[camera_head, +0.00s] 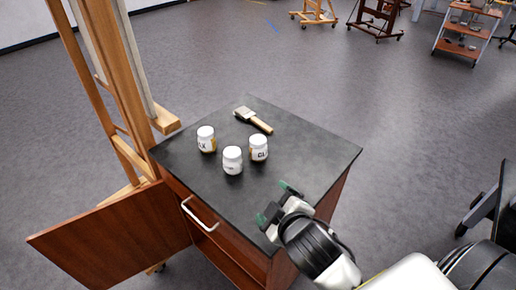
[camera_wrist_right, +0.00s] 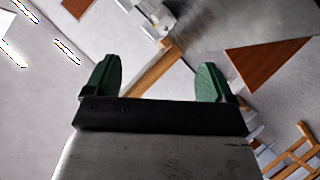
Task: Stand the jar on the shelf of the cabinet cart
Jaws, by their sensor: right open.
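Three white jars with dark lettering stand upright on the dark top of the cabinet cart (camera_head: 318,150): a left jar (camera_head: 206,139), a front jar (camera_head: 232,160) and a right jar (camera_head: 258,148). The lettering differs, and the front jar's is too small to read. The cart's hinged door (camera_head: 112,238) stands open to the left. The shelf space (camera_head: 226,262) below the drawer is partly visible. My right gripper (camera_head: 275,204) is open and empty near the top's front right edge, apart from the jars. Its green fingers are spread in the right wrist view (camera_wrist_right: 159,82). My left gripper is out of view.
A brush (camera_head: 254,120) lies on the cart top behind the jars. A drawer handle (camera_head: 199,216) sticks out at the cart's front. A wooden easel (camera_head: 115,85) stands close on the left, behind the door. Open grey floor lies right of the cart.

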